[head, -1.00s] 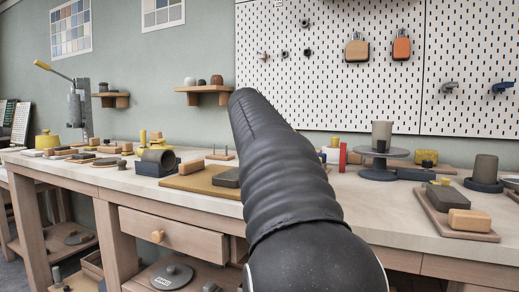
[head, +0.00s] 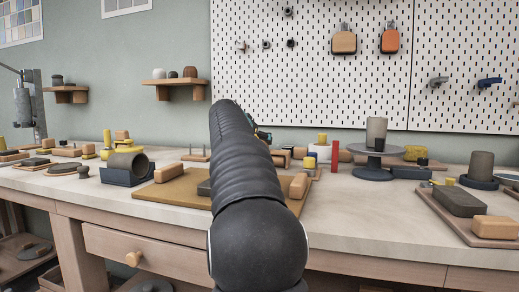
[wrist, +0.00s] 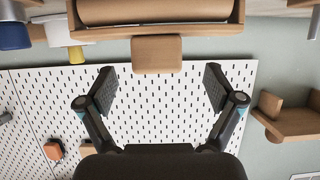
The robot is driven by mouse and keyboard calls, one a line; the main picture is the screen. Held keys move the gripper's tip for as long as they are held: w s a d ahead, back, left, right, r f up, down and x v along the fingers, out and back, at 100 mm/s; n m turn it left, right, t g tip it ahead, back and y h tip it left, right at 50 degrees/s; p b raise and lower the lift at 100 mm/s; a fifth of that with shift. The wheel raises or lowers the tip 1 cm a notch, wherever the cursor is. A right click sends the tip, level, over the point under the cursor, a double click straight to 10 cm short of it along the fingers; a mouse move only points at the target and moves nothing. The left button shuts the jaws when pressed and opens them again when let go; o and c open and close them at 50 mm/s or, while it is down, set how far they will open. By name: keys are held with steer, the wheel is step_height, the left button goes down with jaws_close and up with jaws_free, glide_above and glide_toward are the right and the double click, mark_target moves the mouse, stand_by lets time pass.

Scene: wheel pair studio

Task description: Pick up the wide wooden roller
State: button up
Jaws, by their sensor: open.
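A wide brown wooden roller (wrist: 155,11) lies crosswise at the top edge of the wrist view, partly cut off by the frame. It sits in a wooden holder (wrist: 155,31). A tan wooden block (wrist: 157,54) shows against the holder's edge, between roller and jaws; I cannot tell if they touch. My gripper (wrist: 159,83) is open and empty, its two fingers apart on either side below the block. In the head view only a bit of my gripper (head: 263,134) shows past my arm, and I cannot make out the roller there.
The workbench (head: 345,230) is crowded. A round dark stand (head: 374,173) carries a grey cylinder, and a red post (head: 335,156) stands left of it. A grey cylinder in a dark cradle (head: 117,177) is at left. The pegboard (head: 310,80) rises behind; bare bench shows in front.

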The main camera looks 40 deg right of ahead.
steer(key=shift+p+x, duration=0.5)
steer(key=shift+x, duration=2.3)
steer(key=shift+s, duration=0.2)
steer(key=c, duration=1.5)
steer(key=shift+r, duration=0.1)
steer(key=shift+r, duration=0.1)
step_height(320, 180, up, 10)
steer(key=p, duration=0.3)
steer(key=shift+p, duration=0.3)
steer(key=o, duration=0.8)
steer(key=c, duration=0.8)
